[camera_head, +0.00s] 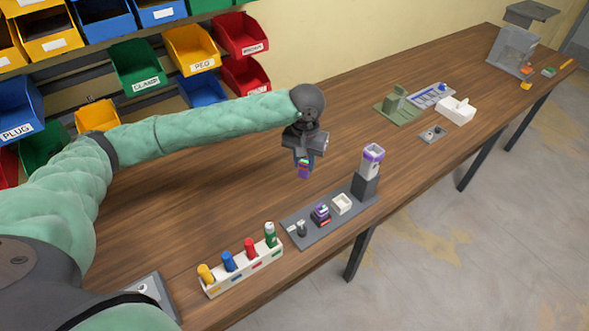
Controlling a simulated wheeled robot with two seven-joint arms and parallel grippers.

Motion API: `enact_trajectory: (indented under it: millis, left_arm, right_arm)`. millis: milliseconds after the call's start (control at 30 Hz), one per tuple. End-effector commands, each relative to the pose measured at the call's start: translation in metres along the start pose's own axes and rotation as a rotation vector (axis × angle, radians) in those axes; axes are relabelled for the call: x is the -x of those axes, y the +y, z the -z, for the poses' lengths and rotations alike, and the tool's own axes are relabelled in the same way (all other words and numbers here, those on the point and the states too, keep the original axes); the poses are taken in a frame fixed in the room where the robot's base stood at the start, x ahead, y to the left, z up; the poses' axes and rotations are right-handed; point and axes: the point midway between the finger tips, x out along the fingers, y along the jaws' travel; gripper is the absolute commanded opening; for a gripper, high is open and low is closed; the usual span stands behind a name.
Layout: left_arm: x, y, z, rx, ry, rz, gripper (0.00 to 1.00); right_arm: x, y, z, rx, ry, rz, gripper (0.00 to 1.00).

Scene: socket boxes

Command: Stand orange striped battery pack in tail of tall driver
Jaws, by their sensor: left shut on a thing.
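My left gripper (303,160) points down above the table and is shut on a small block (304,171). The block looks purple with green and red bands; an orange stripe cannot be made out, and the fingers hide its upper part. A tall upright piece with a pale body and purple rim (372,160), seemingly the tall driver, stands in a dark grey holder (365,187) at the right end of a grey tray (293,222). The held block is to the left of the driver, apart from it. My right gripper is out of view.
The tray also holds a dark purple-striped block (321,214), a white open box (342,203) and a small grey piece (301,228). A white rack (243,268) with several coloured pegs stands nearer. Fixtures (395,104) stand farther right; bins line the wall.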

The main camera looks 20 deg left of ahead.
Motion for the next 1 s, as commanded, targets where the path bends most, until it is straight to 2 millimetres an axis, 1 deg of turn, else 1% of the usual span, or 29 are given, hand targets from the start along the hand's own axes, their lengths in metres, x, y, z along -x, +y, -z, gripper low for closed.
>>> enact_trajectory:
  millis: [33,167,267,367,467,500,600,700,800,1000]
  left_arm:
    - [0.016,0.007,0.006,-0.01,0.003,-0.002,0.09]
    - [0.044,0.027,0.019,-0.044,0.003,-0.005,0.09]
    - [0.071,0.047,0.03,-0.089,0.003,-0.006,0.09]
    - [0.098,0.072,0.042,-0.162,0.002,-0.007,0.09]
    - [0.124,0.098,0.052,-0.274,0.002,-0.005,0.09]
    - [0.133,0.11,0.057,-0.339,0.002,-0.004,0.09]
    - [0.143,0.132,0.064,-0.506,0.0,-0.001,0.09]
    - [0.147,0.146,0.067,-0.663,-0.002,0.0,0.09]
    - [0.148,0.155,0.07,-0.816,-0.002,0.002,0.09]
    - [0.146,0.167,0.073,-1.112,-0.003,0.003,0.09]
  right_arm:
    - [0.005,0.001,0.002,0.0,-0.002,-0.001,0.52]
    - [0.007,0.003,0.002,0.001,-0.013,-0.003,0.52]
    - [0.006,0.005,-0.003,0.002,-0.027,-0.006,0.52]
    - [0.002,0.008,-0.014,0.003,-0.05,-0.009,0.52]
    - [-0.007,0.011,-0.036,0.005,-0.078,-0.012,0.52]
    - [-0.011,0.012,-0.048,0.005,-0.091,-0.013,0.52]
    - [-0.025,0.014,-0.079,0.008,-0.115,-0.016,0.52]
    - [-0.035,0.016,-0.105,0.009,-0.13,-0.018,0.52]
    - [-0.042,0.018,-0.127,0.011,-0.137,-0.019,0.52]
    - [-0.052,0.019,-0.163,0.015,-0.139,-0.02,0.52]
